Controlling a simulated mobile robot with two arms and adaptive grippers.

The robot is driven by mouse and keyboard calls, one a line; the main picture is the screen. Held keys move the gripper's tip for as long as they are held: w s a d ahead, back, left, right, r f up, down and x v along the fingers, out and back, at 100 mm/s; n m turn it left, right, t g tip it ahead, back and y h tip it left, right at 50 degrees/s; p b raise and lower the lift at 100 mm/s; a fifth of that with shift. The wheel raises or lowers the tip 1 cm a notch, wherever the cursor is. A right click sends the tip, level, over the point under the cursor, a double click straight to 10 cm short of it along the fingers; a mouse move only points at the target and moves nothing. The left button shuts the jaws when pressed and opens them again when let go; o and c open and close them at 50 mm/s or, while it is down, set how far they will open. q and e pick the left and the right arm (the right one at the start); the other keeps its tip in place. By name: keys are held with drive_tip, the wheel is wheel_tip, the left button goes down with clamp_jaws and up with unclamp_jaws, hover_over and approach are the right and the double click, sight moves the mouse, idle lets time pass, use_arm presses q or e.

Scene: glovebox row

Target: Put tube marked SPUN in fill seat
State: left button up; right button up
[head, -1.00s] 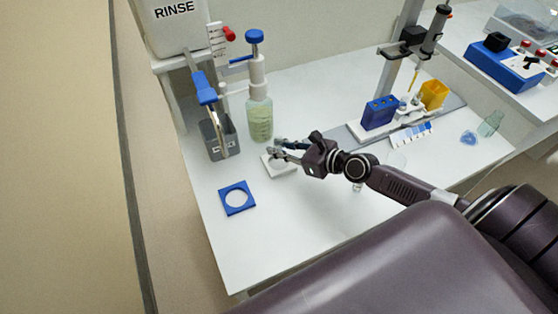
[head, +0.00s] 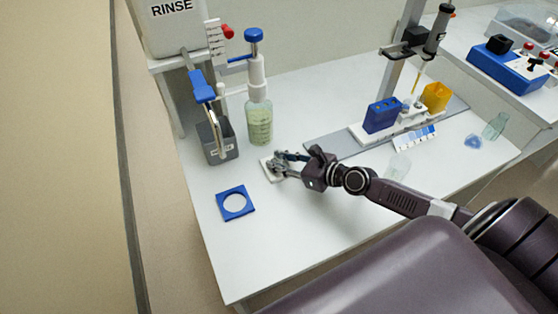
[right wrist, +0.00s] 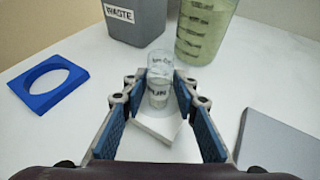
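A clear tube (right wrist: 158,88) with dark lettering ending in "UN" stands about upright between the fingertips of my right gripper (right wrist: 161,84) in the right wrist view. The fingers lie close on both sides of it; I cannot tell whether they press on it. A small white block (right wrist: 162,128) is under or just behind the tube; whether the tube rests in it is unclear. In the head view my right gripper (head: 274,163) is low over this white block (head: 267,175), hiding the tube. My left gripper is not in view.
A green-liquid bottle (head: 259,124) and a grey WASTE bin (head: 219,145) stand behind the gripper. A blue square plate with a round hole (head: 221,205) lies at the front left. A blue rack (head: 382,116) stands under a pipette stand at right. The front tabletop is clear.

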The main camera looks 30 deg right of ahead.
drive_tip(key=shift+o, duration=0.3)
drive_tip(key=shift+r, duration=0.2)
drive_tip(key=v, duration=0.2)
drive_tip(key=b+v, duration=0.1)
drive_tip(key=v, duration=0.4)
drive_tip(key=shift+s+d+f, duration=0.1)
drive_tip(key=shift+s+f, duration=0.05)
drive_tip(key=shift+f, duration=0.1)
drive_tip(key=shift+b+v, duration=1.1)
drive_tip(key=shift+v, duration=0.75)
drive_tip(key=shift+s+d+r, duration=0.15)
drive_tip(key=shift+s+r, duration=0.3)
